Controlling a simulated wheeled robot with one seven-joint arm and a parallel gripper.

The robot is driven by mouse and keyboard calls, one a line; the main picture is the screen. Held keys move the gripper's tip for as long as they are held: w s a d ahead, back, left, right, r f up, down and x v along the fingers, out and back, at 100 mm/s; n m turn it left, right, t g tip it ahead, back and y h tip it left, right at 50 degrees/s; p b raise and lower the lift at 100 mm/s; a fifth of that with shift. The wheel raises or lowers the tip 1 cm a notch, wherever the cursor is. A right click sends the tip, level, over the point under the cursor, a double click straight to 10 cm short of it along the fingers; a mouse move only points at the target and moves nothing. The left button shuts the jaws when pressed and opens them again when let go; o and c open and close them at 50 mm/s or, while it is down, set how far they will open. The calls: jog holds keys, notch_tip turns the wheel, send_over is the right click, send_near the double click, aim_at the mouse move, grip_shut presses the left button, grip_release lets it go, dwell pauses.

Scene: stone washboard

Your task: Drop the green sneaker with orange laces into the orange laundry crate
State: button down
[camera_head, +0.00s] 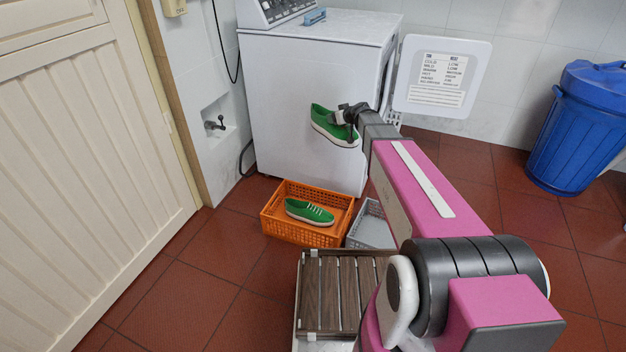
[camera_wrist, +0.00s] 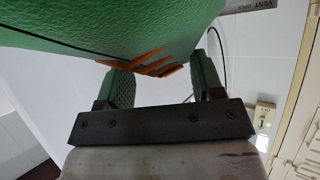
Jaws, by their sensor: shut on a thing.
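The green sneaker (camera_head: 326,124) with a white sole is held up in front of the white washing machine, above the orange laundry crate (camera_head: 285,236) and slightly right of it. My gripper (camera_head: 346,115) is shut on it at its right end. In the wrist view the sneaker (camera_wrist: 100,35) fills the top left, and its orange laces (camera_wrist: 150,66) show between the two fingers of my gripper (camera_wrist: 163,82). Another green sneaker (camera_head: 310,212), with pale laces, lies inside the orange crate.
A grey crate (camera_head: 370,230) stands right of the orange crate. A slatted wooden board (camera_head: 340,290) is in front. The washing machine (camera_head: 300,80) stands behind. A blue bin (camera_head: 575,135) is at the far right. Red floor is clear to the left.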

jog(key=s+a+f+n+g+y, duration=0.1)
jog(key=a+f, duration=0.2)
jog(key=f, duration=0.9)
jog(key=s+a+f+n+g+y, duration=0.1)
jog(key=a+f+n, duration=0.1)
jog(key=f, duration=1.1)
jog(key=a+f+n+g+y, duration=0.1)
jog(key=a+f, duration=0.4)
jog(key=f, duration=0.8)
jog(key=shift+s+n+g+y, duration=0.3)
jog(key=shift+s+n+g, duration=0.1)
jog(key=shift+n+g, duration=0.1)
jog(key=shift+a, duration=0.1)
jog(key=shift+c, duration=0.8)
grip_release()
jog(key=shift+f, duration=0.1)
jog(key=v, duration=1)
jog(key=shift+s+d, duration=0.2)
jog(key=shift+d, duration=0.1)
